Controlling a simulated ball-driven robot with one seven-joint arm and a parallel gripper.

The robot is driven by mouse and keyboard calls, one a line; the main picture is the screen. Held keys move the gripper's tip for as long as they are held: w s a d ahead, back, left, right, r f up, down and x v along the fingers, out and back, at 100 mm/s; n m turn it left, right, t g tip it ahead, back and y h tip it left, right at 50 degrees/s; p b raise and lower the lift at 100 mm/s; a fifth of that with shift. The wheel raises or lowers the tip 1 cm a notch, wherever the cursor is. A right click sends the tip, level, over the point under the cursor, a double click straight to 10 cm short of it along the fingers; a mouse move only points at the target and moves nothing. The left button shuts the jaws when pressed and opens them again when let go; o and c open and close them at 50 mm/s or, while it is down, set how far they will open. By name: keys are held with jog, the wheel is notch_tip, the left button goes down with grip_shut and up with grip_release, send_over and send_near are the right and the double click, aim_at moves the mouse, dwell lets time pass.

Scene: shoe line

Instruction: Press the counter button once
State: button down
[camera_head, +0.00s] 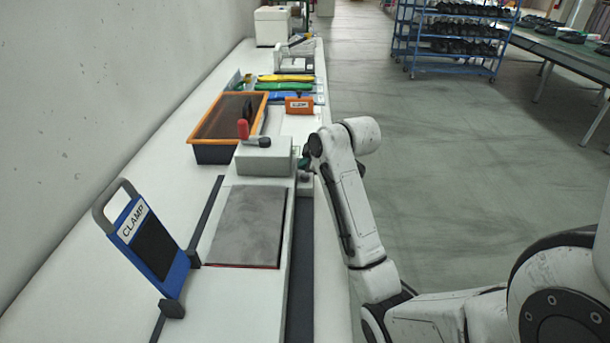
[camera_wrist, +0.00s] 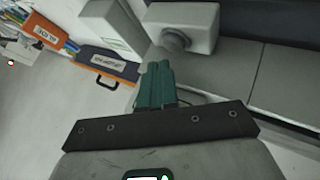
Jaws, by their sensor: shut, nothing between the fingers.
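The counter button is a round grey knob (camera_wrist: 174,40) on the side of a small pale grey box (camera_wrist: 196,18) in the wrist view. In the head view this seems to be the small grey box (camera_head: 305,187) at the bench's right edge. My gripper has dark green fingers (camera_wrist: 158,68), shut together and empty. Their tips are close to the knob, just below and left of it in the wrist view; I cannot tell if they touch. In the head view my gripper (camera_head: 303,162) is mostly hidden behind my wrist, beside the larger grey box.
A grey plate (camera_head: 247,225) lies nearer, a blue CLAMP panel (camera_head: 150,245) at left. An orange-rimmed bin (camera_head: 200,139) is behind.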

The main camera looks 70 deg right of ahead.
aim_at(307, 177)
jog(key=shift+f, duration=0.15)
jog(key=shift+f, duration=0.25)
jog(key=shift+f, duration=0.55)
dwell(0.9)
jog(key=shift+r, duration=0.15)
jog(key=shift+r+p, duration=0.8)
jog(key=shift+p, duration=0.05)
jog(key=shift+r, duration=0.1)
notch_tip(307, 177, up, 5)
jog(key=p, duration=0.5)
dwell(0.6)
